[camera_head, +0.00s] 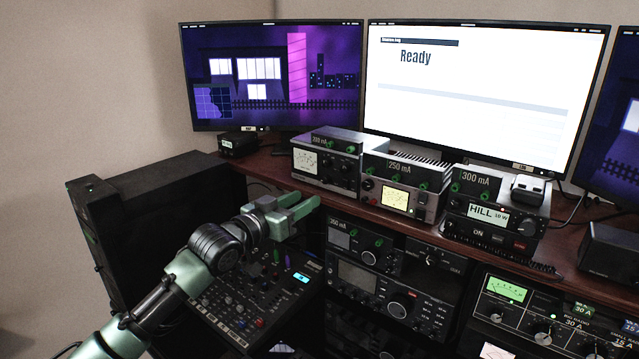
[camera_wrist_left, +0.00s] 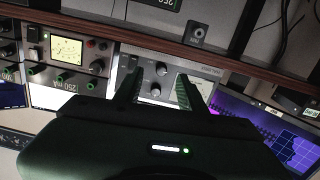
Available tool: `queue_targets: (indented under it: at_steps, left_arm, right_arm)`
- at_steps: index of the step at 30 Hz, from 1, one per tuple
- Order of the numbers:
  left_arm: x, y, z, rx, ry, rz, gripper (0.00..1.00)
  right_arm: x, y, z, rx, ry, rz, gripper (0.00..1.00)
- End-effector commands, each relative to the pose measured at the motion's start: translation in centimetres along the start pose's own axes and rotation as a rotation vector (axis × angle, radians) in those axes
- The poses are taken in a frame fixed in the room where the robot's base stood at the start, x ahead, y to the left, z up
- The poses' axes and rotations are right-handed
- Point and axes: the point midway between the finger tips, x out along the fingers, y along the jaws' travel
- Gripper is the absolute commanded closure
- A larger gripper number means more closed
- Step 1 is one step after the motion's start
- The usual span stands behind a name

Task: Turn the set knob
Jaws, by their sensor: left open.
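No knob label reading "set" is legible, so I cannot tell which is the set knob. My left gripper (camera_head: 303,206) is open and empty, its pale green fingers in front of the desk's front edge, below the left desktop unit (camera_head: 325,160). In the left wrist view, which looks upside down, the open fingers (camera_wrist_left: 158,78) frame two dark round knobs (camera_wrist_left: 162,69) on a grey panel. The fingers appear apart from the panel. Other knobs show on the rack units below the desk, including one on the radio (camera_head: 397,309). My right gripper is not in view.
The 250 mA unit (camera_head: 404,184) and the HILL unit (camera_head: 494,214) stand to the right on the wooden desk (camera_head: 262,168). A mixer panel (camera_head: 243,312) lies below my left arm. A black cabinet (camera_head: 140,190) stands at left. Monitors (camera_head: 483,95) rise behind.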

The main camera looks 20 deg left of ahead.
Motion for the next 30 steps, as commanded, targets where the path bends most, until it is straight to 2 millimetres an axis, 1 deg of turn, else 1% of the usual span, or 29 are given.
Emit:
queue_targets:
  at_steps: [1, 3, 5, 12, 16, 21, 28, 29, 30]
  left_arm:
    - [0.2, -0.5, -1.0, -0.002, 0.018, -0.002, 0.60]
    - [0.8, -0.7, -1.7, -0.007, 0.030, -0.001, 0.60]
    - [1.4, -0.7, -1.8, -0.009, 0.033, -0.001, 0.60]
    - [5.3, -0.6, -2.0, -0.007, 0.032, -0.001, 0.60]
    - [7.0, -0.6, -1.9, -0.006, 0.031, -0.001, 0.60]
    - [7.9, -0.6, -1.8, -0.003, 0.031, -0.001, 0.60]
    - [8.0, -0.6, -1.8, -0.003, 0.030, -0.001, 0.60]
    - [8.0, -0.6, -1.8, -0.003, 0.030, -0.001, 0.63]
    - [8.0, -0.6, -1.8, -0.003, 0.030, -0.001, 0.74]
  right_arm:
    - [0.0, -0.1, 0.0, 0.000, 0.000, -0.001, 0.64]
    - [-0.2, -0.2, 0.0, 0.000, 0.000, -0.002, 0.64]
    - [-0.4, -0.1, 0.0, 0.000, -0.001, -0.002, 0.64]
    - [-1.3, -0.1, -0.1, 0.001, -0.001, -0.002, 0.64]
    - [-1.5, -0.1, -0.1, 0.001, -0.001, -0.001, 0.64]
    - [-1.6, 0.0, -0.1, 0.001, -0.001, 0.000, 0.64]
    - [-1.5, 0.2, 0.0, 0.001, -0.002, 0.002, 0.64]
    - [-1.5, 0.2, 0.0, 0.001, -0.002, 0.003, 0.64]
    - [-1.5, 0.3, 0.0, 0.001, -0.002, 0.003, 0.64]
